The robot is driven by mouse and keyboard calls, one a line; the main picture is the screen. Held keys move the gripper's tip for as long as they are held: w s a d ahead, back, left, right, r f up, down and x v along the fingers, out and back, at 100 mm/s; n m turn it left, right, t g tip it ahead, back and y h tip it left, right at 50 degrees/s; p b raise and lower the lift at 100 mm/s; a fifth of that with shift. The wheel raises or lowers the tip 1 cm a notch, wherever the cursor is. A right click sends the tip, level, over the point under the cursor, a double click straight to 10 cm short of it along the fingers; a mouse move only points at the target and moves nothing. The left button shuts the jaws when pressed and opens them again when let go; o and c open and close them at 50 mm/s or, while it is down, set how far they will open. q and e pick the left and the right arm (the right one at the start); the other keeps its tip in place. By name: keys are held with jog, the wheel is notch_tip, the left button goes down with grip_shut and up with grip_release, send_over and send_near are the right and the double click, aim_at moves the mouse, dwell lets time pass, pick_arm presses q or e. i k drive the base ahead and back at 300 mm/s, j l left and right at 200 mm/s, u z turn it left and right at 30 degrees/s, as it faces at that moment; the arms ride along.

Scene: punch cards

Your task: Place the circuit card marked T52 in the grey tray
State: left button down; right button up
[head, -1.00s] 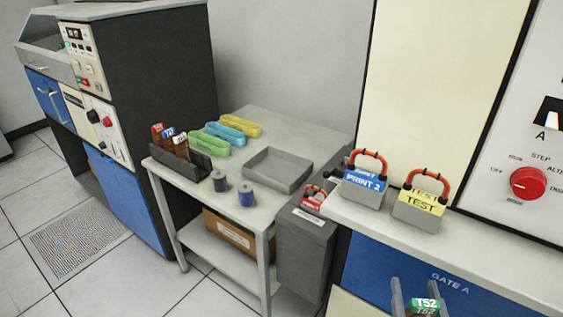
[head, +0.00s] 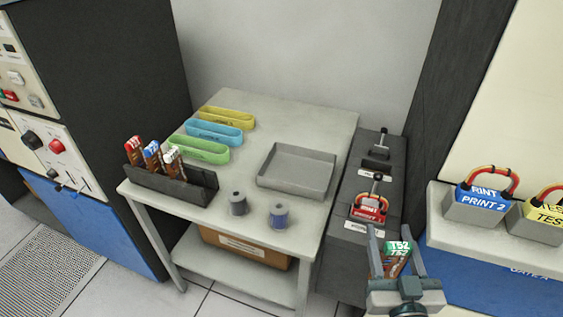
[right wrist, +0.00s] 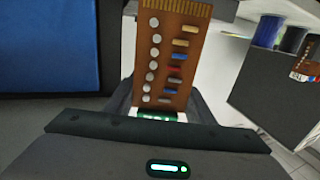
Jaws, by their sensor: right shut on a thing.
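The circuit card marked T52 (head: 399,249) has a green top edge with white lettering. My right gripper (head: 396,262) is shut on it at the lower right of the head view. In the right wrist view the card (right wrist: 172,60) shows a brown board with round white and coloured parts and a gold contact edge at the top. The grey tray (head: 297,170) is shallow and looks empty. It sits on the right part of the small table, up and to the left of my right gripper. My left gripper is not in view.
A dark cabinet (head: 345,255) with a red-labelled block (head: 369,207) stands beside the table. A ledge with PRINT 2 (head: 483,199) and TEST blocks is right.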

aim_at(298, 174)
jog(key=i+j, duration=0.15)
jog(key=j, duration=0.25)
jog(key=i+j+z, duration=0.15)
jog(key=j, duration=0.25)
jog(key=i+j, duration=0.1)
jog(key=j, duration=0.35)
jog(key=z, duration=0.05)
